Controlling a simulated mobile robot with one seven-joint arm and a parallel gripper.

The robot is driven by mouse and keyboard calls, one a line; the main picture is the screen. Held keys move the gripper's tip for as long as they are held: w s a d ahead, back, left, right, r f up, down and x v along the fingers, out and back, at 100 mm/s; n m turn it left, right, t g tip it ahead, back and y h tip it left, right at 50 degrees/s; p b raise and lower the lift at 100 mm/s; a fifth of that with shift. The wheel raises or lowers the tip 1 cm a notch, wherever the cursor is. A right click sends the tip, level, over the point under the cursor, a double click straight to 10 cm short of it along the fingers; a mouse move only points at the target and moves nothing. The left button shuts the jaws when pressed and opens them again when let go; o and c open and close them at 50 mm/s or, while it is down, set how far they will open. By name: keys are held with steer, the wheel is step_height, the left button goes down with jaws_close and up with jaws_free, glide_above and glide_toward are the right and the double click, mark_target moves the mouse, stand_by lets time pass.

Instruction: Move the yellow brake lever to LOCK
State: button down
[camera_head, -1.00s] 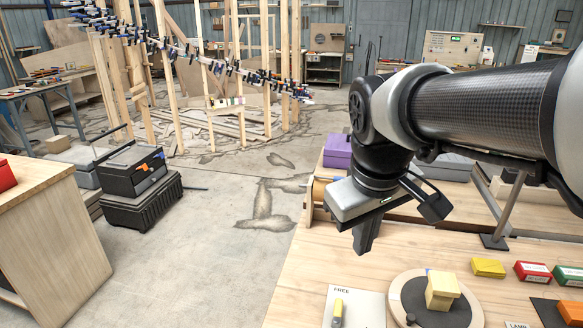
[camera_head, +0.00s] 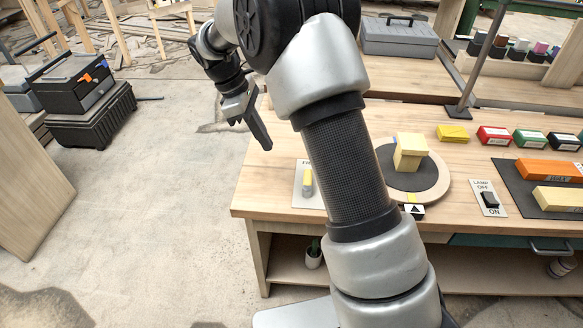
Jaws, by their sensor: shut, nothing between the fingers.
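The yellow brake lever (camera_head: 308,181) stands on a pale plate (camera_head: 300,201) near the left front of the workbench. Only the start of the plate's top label shows; my arm covers its right side, and I cannot see a LOCK mark. My gripper (camera_head: 267,146) is shut and empty, pointing down by the bench's left edge. It is apart from the lever, to its upper left in the picture.
Small colored boxes, a lamp switch (camera_head: 489,199) and a dark mat lie farther right. Open floor lies left of the bench.

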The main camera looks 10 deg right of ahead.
steer(key=shift+f, duration=0.1)
steer(key=b+x, duration=0.2)
steer(key=x, duration=0.7)
steer(key=shift+d+f, duration=0.1)
steer(key=shift+f, duration=0.25)
steer(key=d, duration=0.1)
steer(key=s+d, duration=0.1)
steer(key=d, duration=0.1)
steer(key=shift+f, duration=0.1)
steer(key=shift+s+d, duration=0.15)
steer(key=shift+d, duration=0.3)
